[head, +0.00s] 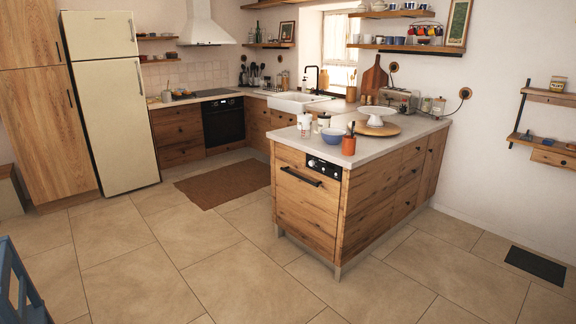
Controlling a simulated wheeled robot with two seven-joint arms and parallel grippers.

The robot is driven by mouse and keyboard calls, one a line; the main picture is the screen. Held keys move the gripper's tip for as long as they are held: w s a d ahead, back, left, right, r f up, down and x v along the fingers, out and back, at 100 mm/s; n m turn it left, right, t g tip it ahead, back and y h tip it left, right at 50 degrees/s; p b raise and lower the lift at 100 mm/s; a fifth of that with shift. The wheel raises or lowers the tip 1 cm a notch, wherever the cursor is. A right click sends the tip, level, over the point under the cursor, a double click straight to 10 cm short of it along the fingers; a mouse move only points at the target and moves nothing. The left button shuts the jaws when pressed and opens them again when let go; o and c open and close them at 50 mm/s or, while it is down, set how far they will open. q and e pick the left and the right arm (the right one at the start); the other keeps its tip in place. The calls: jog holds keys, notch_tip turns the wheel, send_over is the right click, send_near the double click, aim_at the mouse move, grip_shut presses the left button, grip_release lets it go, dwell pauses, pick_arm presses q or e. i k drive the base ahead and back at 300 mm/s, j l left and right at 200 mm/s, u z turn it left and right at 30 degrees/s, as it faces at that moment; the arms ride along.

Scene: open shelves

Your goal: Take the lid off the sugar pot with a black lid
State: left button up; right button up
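A small white pot with a dark top (324,121) stands on the pale worktop of the wooden counter (378,143), near its front left corner. It could be the sugar pot with the black lid, but it is too small to be sure. A taller white container (304,124) stands just to its left. A blue bowl (332,136) is in front of the dark-topped pot. Neither of my grippers shows in the head view.
A terracotta pot (349,145) stands by the counter's front edge. A white cake stand (376,114), a toaster (400,100) and glass jars stand farther right. The tiled floor (225,262) before the counter is clear. A blue piece of furniture (20,285) is at lower left.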

aim_at(324, 116)
jog(key=i+u, duration=0.35)
jog(key=i, duration=0.6)
jog(key=i+l+u, duration=0.15)
jog(key=i+u, duration=0.2)
jog(key=i, duration=0.55)
jog(key=i+j+z, duration=0.3)
jog(key=i+z, duration=0.15)
jog(key=i+j+z, duration=0.75)
jog(key=j+z, duration=0.2)
jog(key=j, duration=0.15)
jog(key=i+j+z, duration=0.25)
jog(key=j, duration=0.2)
jog(key=j+z, duration=0.2)
jog(key=j, duration=0.25)
